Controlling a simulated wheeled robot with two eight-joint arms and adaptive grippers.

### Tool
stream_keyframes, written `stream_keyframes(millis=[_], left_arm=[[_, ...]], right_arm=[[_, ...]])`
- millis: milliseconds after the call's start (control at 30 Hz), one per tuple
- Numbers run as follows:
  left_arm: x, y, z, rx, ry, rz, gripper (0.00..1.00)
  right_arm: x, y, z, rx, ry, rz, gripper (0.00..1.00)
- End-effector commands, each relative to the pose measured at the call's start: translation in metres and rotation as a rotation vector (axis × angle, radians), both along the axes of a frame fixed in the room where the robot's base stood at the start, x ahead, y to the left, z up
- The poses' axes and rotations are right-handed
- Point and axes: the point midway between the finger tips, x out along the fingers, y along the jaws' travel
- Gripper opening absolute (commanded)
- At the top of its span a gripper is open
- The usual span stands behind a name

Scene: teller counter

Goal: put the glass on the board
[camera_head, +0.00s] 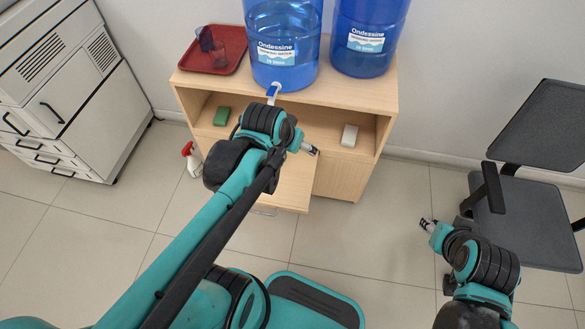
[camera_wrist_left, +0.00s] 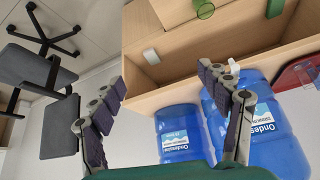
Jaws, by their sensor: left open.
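On the red tray (camera_head: 229,62), a dark purple glass (camera_head: 205,39) and a clear reddish glass (camera_head: 219,54) show in the head view. A green, glass-like round thing (camera_wrist_left: 204,9) shows at the top of the left wrist view, by the shelf; my arm seems to hide it in the head view. I cannot make out a clear board. My left gripper (camera_wrist_left: 162,80) is open and empty, in front of the cabinet; its tip (camera_head: 311,150) shows in the head view. My right gripper (camera_head: 428,225) hangs over the floor at right; its jaw opening is unclear.
Two blue water bottles (camera_head: 283,40) (camera_head: 368,35) stand on the wooden cabinet (camera_head: 345,88). Its shelf holds a green block (camera_head: 222,116) and a white block (camera_head: 349,136). A wooden panel (camera_head: 288,190) juts out below. A spray bottle (camera_head: 191,158) and a chair (camera_head: 530,220) flank it.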

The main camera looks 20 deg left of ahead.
Motion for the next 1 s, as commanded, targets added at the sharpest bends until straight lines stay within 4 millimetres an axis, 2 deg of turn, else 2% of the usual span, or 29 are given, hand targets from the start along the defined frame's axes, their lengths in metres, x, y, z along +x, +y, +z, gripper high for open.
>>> stream_keyframes(millis=[33,100,200,300,433,1000], left_arm=[[-0.019,-0.009,0.002,-0.003,-0.013,-0.001,0.76],[-0.038,-0.017,0.003,-0.008,-0.029,0.006,0.76],[-0.058,-0.025,0.001,-0.017,-0.049,0.013,0.76],[-0.07,-0.029,-0.001,-0.022,-0.06,0.019,0.76],[-0.075,-0.031,-0.002,-0.025,-0.067,0.021,0.76],[-0.075,-0.031,-0.002,-0.025,-0.067,0.021,0.76]], right_arm=[[0.0,0.0,0.0,0.0,0.0,0.0,0.4],[0.0,0.0,0.0,0.0,0.0,0.0,0.4],[0.0,0.0,0.0,0.0,0.0,0.0,0.4],[0.0,0.0,0.0,0.0,0.0,0.0,0.4],[0.0,0.0,0.0,0.0,0.0,0.0,0.4],[0.0,0.0,0.0,0.0,0.0,0.0,0.4]])
